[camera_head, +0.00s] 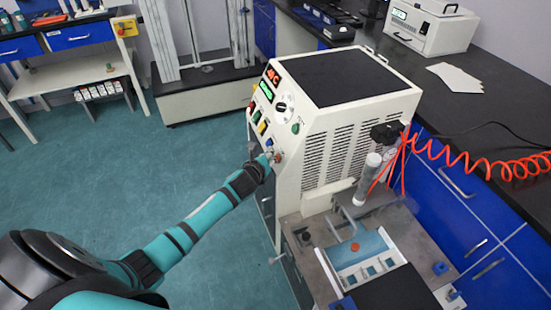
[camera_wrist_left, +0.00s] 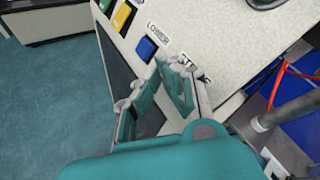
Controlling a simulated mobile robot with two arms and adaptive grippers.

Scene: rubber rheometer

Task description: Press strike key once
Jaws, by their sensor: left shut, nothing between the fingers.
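The strike key's label (camera_wrist_left: 195,68), partly covered, shows in the left wrist view on the cream front panel, beside my fingers. The key itself is hidden behind the fingers there. My left gripper (camera_wrist_left: 166,78) is shut and empty, with its fingertips close to the panel just below the blue LOWER key (camera_wrist_left: 146,48). In the head view the left gripper (camera_head: 270,157) is at the lower end of the rheometer's control panel. I cannot tell whether it touches the key. My right gripper is not in view.
The rheometer (camera_head: 340,110) has yellow (camera_wrist_left: 121,17) and green keys above the blue one. A dial (camera_head: 281,106) and lit displays sit higher up. To the right are a coiled orange hose (camera_head: 475,160) and a work plate with a blue tray (camera_head: 362,250). Open floor (camera_head: 150,160) lies left.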

